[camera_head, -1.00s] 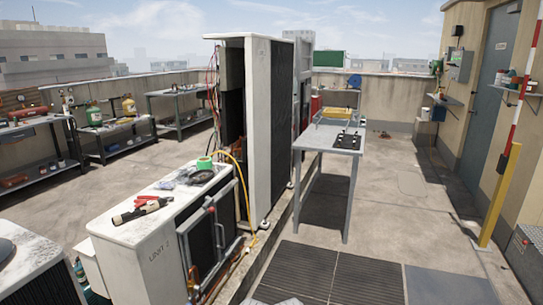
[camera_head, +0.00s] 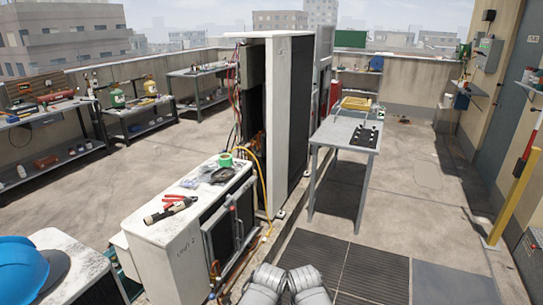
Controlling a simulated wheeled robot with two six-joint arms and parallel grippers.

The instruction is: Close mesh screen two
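The white condenser marked UNIT 2 (camera_head: 156,240) stands left of centre, below the tall unit. On its right-hand face is a dark mesh screen (camera_head: 222,234) in a grey frame with rounded bars. The frame appears to stand a little off the face; how far open it is I cannot tell. Two grey rounded parts of my arms show side by side at the bottom edge, right of the screen and apart from it. No gripper fingers show.
Pliers (camera_head: 180,200), a black tool and green tape (camera_head: 226,160) lie on the unit's top. A yellow hose (camera_head: 262,185) hangs behind. A blue hard hat (camera_head: 22,271) is at lower left. A grey table (camera_head: 345,133) stands right. Floor at right is mostly clear.

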